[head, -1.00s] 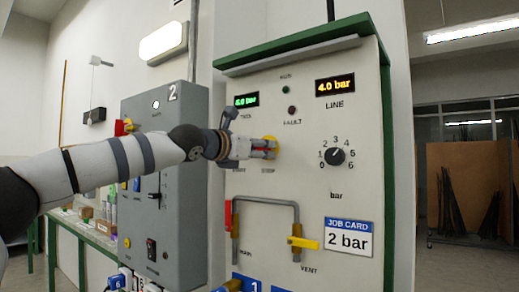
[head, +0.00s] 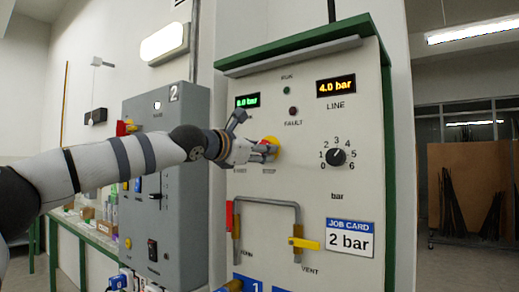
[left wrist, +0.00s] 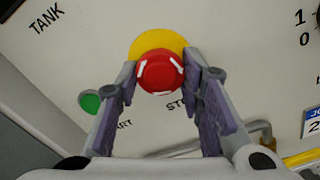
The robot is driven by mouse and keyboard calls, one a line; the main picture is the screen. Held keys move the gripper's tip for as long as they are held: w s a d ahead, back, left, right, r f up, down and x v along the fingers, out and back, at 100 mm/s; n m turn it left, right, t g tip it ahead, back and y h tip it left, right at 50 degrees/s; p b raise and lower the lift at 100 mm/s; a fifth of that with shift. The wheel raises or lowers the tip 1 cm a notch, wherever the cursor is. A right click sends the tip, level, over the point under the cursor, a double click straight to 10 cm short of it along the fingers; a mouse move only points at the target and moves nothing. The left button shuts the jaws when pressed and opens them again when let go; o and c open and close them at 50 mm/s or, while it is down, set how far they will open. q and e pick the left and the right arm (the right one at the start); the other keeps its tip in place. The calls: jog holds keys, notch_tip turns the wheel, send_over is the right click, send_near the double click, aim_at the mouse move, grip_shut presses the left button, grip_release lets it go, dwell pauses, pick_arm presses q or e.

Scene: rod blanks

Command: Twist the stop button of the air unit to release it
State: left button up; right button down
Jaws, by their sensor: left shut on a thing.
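The stop button is a red knob with white marks (left wrist: 160,72) on a yellow round plate (left wrist: 158,41) on the air unit's white front panel (head: 300,180). In the left wrist view it sits between the two fingers of my left gripper (left wrist: 164,80), which are shut on its sides. In the head view my left gripper (head: 265,150) reaches the button from the left and mostly hides it; some yellow plate (head: 274,142) shows. The panel looks rotated in the left wrist view. My right gripper is not in view.
A green start button (left wrist: 90,102) lies beside the stop button. The pressure dial (head: 336,157) is to the right, a bent pipe with a yellow vent lever (head: 304,243) below. A line display (head: 335,86) reads 4.0 bar; the job card (head: 349,238) says 2 bar. A grey cabinet (head: 188,220) stands left.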

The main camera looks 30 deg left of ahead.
pick_arm(q)
jog(key=o, duration=1.2)
jog(key=shift+w, duration=0.15)
jog(key=shift+c, duration=0.2)
jog(key=shift+w, duration=0.15)
jog(key=s, duration=0.8)
jog(key=s+a, duration=0.1)
jog(key=s, duration=0.3)
jog(key=shift+s, duration=0.1)
